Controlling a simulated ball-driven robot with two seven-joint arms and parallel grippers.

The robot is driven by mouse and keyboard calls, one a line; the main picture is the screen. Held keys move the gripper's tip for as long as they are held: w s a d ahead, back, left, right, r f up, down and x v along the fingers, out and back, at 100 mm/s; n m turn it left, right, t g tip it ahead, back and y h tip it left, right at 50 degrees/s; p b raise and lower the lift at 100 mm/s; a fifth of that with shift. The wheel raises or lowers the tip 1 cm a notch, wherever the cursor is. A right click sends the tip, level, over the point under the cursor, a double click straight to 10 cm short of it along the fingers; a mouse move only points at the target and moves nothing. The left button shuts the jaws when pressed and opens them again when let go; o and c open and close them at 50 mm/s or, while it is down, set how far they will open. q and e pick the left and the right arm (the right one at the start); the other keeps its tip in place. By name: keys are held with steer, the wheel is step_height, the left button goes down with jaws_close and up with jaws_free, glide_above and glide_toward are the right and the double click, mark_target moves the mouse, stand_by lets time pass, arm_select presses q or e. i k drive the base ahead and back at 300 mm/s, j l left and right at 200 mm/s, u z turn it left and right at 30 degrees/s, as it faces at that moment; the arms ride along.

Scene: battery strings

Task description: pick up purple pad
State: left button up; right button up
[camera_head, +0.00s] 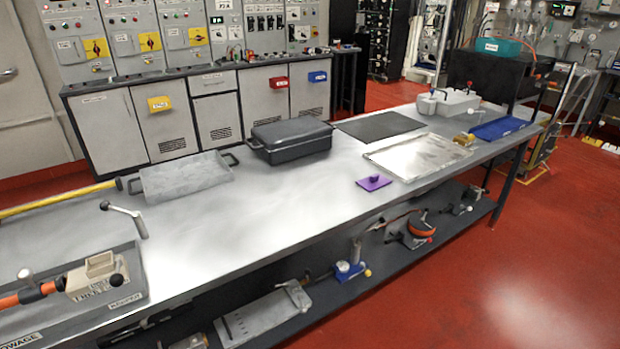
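A small flat purple pad (374,183) with a raised knob on top lies on the long metal workbench (270,220), close to its front edge. It is right of the middle of the head view, just left of a shiny silver sheet (415,156). Nothing covers it. Neither of my grippers shows in the head view.
A dark lidded case (290,139) and a grey tray with handles (186,178) stand behind and left of the pad. A black mat (380,126) lies at the back. A crank handle (126,216) is at the left. The bench around the pad's left is clear.

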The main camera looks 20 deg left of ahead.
mark_target(376, 181)
steer(key=u, duration=0.85)
steer(key=i+l+u, duration=0.3)
steer(key=l, duration=0.2)
steer(key=l+u, duration=0.3)
steer(key=l, duration=0.25)
steer(key=l+u, duration=0.3)
steer(key=l, duration=0.25)
steer(key=i, duration=0.05)
